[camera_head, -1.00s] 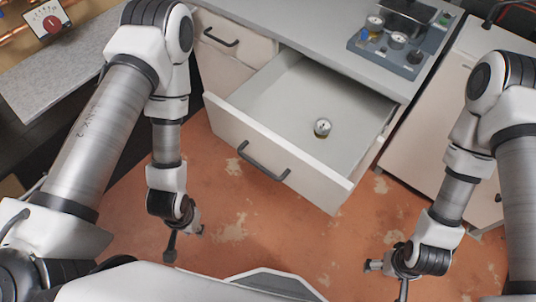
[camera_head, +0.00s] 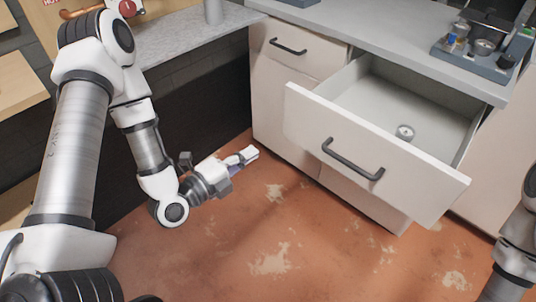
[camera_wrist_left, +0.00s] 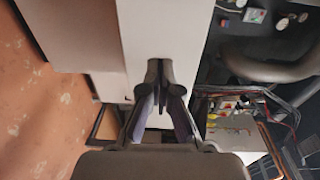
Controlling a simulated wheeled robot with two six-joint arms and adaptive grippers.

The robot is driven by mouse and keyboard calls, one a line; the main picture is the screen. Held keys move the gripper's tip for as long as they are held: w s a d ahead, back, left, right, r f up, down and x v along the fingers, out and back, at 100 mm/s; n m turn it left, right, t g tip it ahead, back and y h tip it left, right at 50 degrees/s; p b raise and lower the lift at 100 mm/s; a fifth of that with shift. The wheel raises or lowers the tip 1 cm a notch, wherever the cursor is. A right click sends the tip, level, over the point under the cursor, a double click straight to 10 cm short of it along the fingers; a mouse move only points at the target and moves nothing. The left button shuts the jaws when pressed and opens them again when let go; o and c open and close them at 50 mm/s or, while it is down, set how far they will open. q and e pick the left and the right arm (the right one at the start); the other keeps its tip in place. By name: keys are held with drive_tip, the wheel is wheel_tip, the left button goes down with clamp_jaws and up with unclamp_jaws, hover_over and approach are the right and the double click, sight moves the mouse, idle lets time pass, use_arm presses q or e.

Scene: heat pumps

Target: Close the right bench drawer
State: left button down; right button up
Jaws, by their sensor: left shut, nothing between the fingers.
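The right bench drawer (camera_head: 372,163) is pulled far out of the white bench, with a dark bar handle (camera_head: 352,158) on its front. A small round gauge (camera_head: 405,132) lies inside on the drawer floor. My left gripper (camera_head: 252,153) is shut and empty, to the left of the drawer front and apart from it. In the left wrist view its fingers (camera_wrist_left: 160,95) point toward a pale cabinet surface (camera_wrist_left: 170,30). Only part of my right arm shows at the right edge, and its gripper is out of the picture.
A shut drawer (camera_head: 288,47) is to the left of the open one. The grey worktop (camera_head: 390,40) holds a blue-grey tray (camera_head: 470,60) with small parts. A stone-topped counter (camera_head: 185,40) stands at the left. The worn orange floor (camera_head: 300,235) in front is clear.

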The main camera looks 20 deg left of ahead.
use_arm(q)
drive_tip(key=a+f+t+b, duration=0.1)
drive_tip(key=a+f, duration=0.1)
drive_tip(key=b, duration=0.9)
approach(291, 119)
drive_tip(key=shift+n+y, duration=0.3)
drive_tip(key=x, duration=0.7)
drive_tip(key=shift+d+b, duration=0.1)
drive_tip(key=shift+b, duration=0.3)
use_arm(e)
wheel_tip(291, 119, down, 13)
drive_tip(key=shift+w, duration=0.15)
use_arm(q)
drive_tip(key=shift+w+d, duration=0.1)
drive_tip(key=shift+w, duration=0.05)
use_arm(e)
drive_tip(key=shift+d, duration=0.1)
